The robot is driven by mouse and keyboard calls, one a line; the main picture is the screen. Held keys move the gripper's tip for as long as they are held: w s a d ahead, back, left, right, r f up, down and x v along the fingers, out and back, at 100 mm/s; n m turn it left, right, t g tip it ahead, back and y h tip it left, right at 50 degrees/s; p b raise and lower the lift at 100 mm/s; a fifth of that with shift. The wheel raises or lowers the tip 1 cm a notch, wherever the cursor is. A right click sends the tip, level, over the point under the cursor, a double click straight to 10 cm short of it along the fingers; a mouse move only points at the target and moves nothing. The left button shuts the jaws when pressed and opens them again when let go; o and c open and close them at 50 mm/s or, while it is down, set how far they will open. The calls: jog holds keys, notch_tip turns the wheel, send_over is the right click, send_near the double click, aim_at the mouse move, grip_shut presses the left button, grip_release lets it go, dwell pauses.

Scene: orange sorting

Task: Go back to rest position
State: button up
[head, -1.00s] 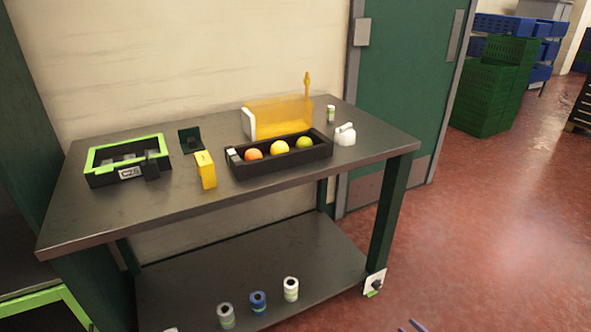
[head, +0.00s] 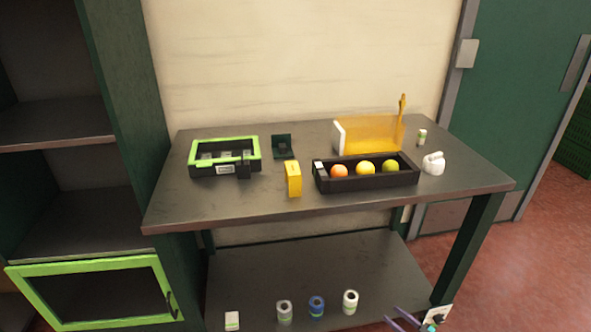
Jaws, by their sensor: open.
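My gripper (head: 400,320) shows only as two thin purplish fingertips at the bottom edge of the head view, right of centre. The fingertips are apart with nothing seen between them. They appear in front of the table's lower shelf, near its right front leg.
A dark table (head: 250,208) holds a black tray (head: 370,181) with three fruits, a green-rimmed box (head: 225,169), a yellow box (head: 293,180) and an orange transparent container (head: 368,135). Several small rolls or cans stand on the lower shelf (head: 300,268). A shelf cabinet (head: 125,120) stands left; red floor (head: 500,275) is clear right.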

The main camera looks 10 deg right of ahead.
jog(key=w+a+r+m+g+h+p, duration=0.15)
jog(key=w+a+r, duration=0.3)
jog(key=a, duration=0.45)
jog(key=w+a+r+h+p, duration=0.3)
jog(key=w+a, duration=0.2)
jog(key=a, duration=0.4)
jog(key=w+a+r+m+g+h+p, duration=0.1)
jog(key=w+a+r+h+p, duration=0.25)
jog(key=a, duration=0.55)
jog(key=s+a+g, duration=0.2)
jog(key=s+g, duration=0.4)
jog(key=s, duration=0.7)
jog(key=s+a+r+m+g+p, duration=0.1)
jog(key=s+a+g, duration=0.2)
jog(key=s, duration=1.1)
jog(key=s+a+r+g+p, duration=0.1)
jog(key=s+a+g, duration=0.2)
jog(key=s+g, duration=0.7)
jog(key=s, duration=0.4)
jog(key=shift+h, duration=0.4)
jog(key=shift+s+a+m, duration=0.1)
jog(key=shift+a+m, duration=0.05)
jog(key=shift+m, duration=0.1)
